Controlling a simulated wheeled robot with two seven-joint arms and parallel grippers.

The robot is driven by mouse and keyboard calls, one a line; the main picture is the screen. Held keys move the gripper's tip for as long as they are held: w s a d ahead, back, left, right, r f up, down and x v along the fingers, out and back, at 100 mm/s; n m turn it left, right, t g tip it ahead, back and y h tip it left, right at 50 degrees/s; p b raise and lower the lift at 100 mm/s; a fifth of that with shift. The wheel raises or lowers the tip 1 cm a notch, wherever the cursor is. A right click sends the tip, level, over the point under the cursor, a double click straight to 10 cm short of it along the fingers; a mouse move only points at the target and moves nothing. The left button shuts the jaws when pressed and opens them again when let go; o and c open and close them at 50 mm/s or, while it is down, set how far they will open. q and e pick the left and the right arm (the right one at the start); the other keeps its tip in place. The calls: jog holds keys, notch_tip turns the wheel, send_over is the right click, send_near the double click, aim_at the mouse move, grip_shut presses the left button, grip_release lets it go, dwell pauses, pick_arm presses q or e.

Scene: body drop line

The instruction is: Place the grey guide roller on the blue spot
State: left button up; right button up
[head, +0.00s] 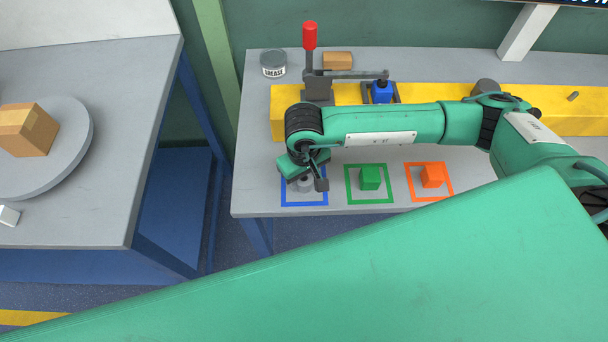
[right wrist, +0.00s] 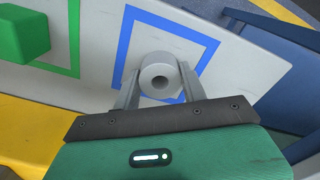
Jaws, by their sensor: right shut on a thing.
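The grey guide roller (right wrist: 158,78) is a short cylinder with a hole in its end. My right gripper (right wrist: 160,90) is shut on it, one finger on each side. In the head view the roller (head: 305,184) shows partly under my right gripper (head: 305,182), inside the outline of the blue spot (head: 304,204). The blue spot is a square blue frame on the grey table; it also shows in the right wrist view (right wrist: 205,42), around and behind the roller. I cannot tell whether the roller touches the table. My left gripper is not in view.
A green block (head: 370,177) sits in a green square and an orange block (head: 433,176) in an orange square, right of the blue spot. A yellow beam (head: 285,112) with a red-handled clamp (head: 310,37) lies behind. The table's front edge is close.

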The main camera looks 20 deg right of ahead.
jog(key=shift+f, duration=0.15)
jog(key=o, duration=1.3)
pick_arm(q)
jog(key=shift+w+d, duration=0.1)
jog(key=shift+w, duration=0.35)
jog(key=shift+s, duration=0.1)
